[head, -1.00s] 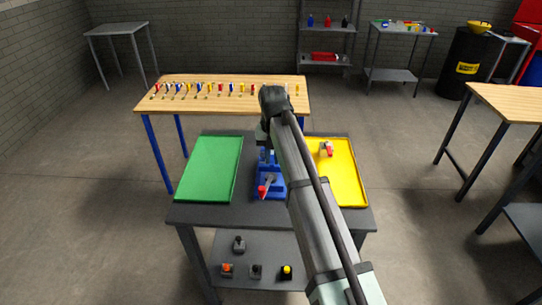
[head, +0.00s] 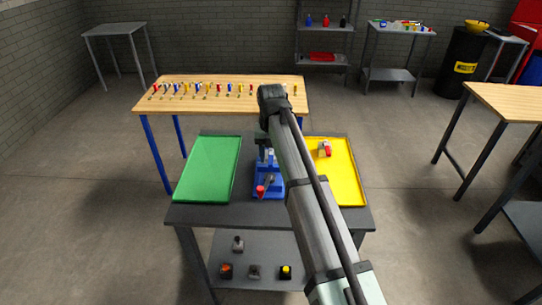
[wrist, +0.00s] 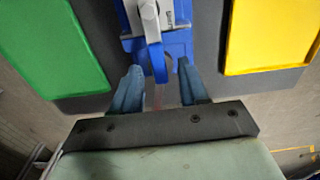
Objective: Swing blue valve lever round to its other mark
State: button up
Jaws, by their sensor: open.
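The blue valve lever (wrist: 155,57) shows in the wrist view, running down from a pale grey hub (wrist: 148,12) on a blue base (wrist: 178,45). My gripper (wrist: 160,82) is open, with one blue-grey finger on each side of the lever's lower end. Gaps show on both sides, and no contact is clear. In the head view the blue base (head: 275,188) stands on the dark table between two trays. A lever with a red tip (head: 261,191) shows at its near end. My arm hides part of the base, and the blue lever cannot be made out there.
A green tray (head: 209,168) lies left of the base and a yellow tray (head: 347,180) lies right. A red-handled part (head: 324,149) rests in the yellow tray. A wooden table (head: 225,100) with several small coloured pieces stands behind. Several parts sit on the lower shelf.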

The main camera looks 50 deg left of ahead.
aim_at(271, 160)
notch_tip(271, 160, up, 13)
jog(key=shift+r, duration=0.15)
dwell(0.4)
dwell(0.4)
